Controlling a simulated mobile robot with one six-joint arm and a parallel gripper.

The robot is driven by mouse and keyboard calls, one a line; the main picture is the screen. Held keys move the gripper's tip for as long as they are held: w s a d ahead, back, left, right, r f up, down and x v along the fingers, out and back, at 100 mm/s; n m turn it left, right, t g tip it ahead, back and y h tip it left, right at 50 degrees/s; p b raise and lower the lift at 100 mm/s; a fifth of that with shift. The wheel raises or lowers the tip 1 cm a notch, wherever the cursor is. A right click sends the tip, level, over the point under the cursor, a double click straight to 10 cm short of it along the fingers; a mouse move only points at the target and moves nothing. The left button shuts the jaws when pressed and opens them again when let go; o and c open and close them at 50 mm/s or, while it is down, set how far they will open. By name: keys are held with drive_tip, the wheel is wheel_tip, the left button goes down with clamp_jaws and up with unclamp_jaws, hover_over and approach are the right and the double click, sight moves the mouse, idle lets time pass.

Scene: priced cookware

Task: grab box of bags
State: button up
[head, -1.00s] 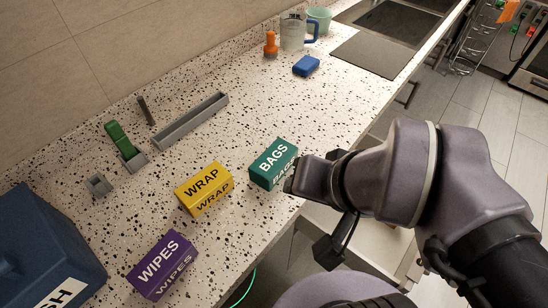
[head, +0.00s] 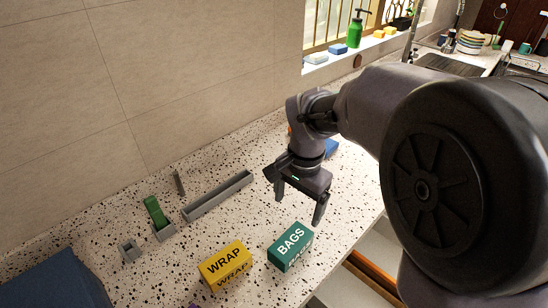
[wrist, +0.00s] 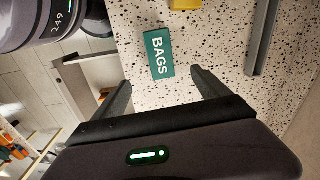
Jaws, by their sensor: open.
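The green box of bags (head: 290,246), lettered BAGS in white, stands on the speckled counter at the lower middle of the head view. In the wrist view the box (wrist: 159,54) lies ahead of my gripper, between the lines of its two fingers and beyond their tips. My gripper (head: 296,208) is open and empty, with its fingers pointing down, above and behind the box in the head view. It also shows in the wrist view (wrist: 160,78). Nothing touches the box.
The yellow WRAP box (head: 226,267) stands just left of the bags box. A long grey tray (head: 218,196) and a green item in a grey holder (head: 155,213) lie farther left. The counter's front edge is close on the right, with an open drawer below.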

sight(291, 241)
drive_tip(key=shift+g, duration=0.3)
drive_tip(key=f+b, duration=0.1)
drive_tip(key=f, duration=0.3)
drive_tip(key=w+f+b, duration=0.1)
drive_tip(key=f+b, duration=0.1)
drive_tip(key=f, duration=0.3)
drive_tip(key=f+b, duration=0.1)
drive_tip(key=f, duration=0.3)
drive_tip(key=shift+w+a+f, duration=0.15)
drive_tip(key=shift+w+f, duration=0.15)
drive_tip(key=shift+f, duration=0.05)
drive_tip(key=f+b, duration=0.1)
drive_tip(key=f, duration=0.1)
drive_tip(key=f+b, duration=0.1)
drive_tip(key=f, duration=0.1)
drive_tip(key=f+b, duration=0.1)
drive_tip(key=shift+s+a+f, duration=0.1)
drive_tip(key=shift+s+f, duration=0.2)
drive_tip(key=shift+f, duration=0.1)
drive_tip(key=shift+r, duration=0.1)
drive_tip(key=shift+c, duration=1.3)
drive_tip(key=c, duration=1.4)
drive_tip(key=shift+r, duration=0.1)
